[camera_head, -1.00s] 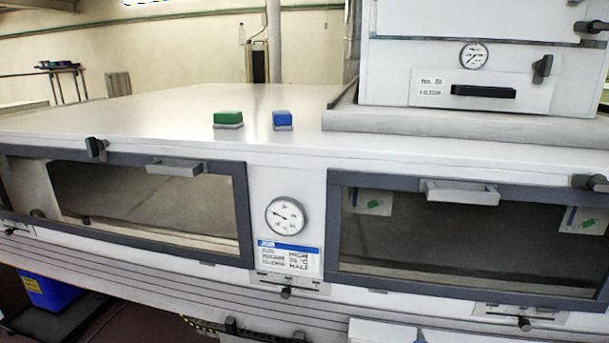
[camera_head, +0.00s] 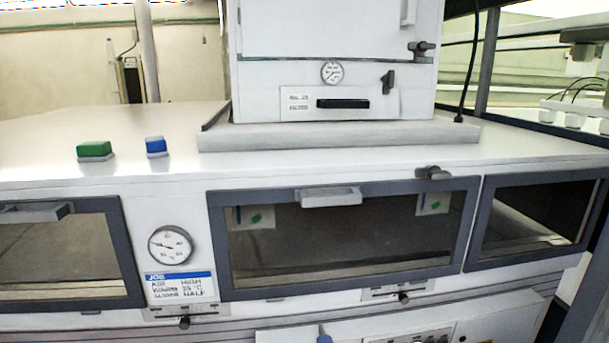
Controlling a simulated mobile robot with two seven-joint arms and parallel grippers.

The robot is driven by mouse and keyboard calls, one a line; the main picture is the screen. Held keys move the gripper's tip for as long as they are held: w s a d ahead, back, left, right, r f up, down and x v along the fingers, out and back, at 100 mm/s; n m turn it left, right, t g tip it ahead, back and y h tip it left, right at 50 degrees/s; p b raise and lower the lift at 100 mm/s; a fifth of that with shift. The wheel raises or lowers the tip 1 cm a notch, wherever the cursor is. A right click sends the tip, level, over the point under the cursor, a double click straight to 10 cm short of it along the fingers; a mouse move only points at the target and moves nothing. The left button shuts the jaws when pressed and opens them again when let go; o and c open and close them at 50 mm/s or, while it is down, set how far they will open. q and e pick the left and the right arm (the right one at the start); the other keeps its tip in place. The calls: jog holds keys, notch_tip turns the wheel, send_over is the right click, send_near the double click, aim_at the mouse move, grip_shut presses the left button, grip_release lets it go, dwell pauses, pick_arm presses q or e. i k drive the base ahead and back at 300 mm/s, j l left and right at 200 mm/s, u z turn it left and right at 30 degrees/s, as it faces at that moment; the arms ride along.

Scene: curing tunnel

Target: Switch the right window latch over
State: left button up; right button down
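The right window (camera_head: 342,235) is a grey-framed glass pane in the tunnel's front, with a pale bar handle (camera_head: 330,197) on its top rail. The window latch (camera_head: 433,173) is a small dark grey knob-like piece at the top right of this frame. It seems to lie roughly level along the top edge, but its exact setting is too small to tell. The pane looks closed. Neither of my grippers is in view, and nothing touches the latch.
A dial gauge (camera_head: 171,246) and a job card (camera_head: 180,285) sit left of the window. Green (camera_head: 94,149) and blue (camera_head: 156,145) buttons stand on the tunnel top. A white cabinet (camera_head: 338,60) stands behind. Another glazed panel (camera_head: 538,220) is at the right end.

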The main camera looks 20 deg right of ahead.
aim_at(434, 173)
jog(key=z, duration=1.35)
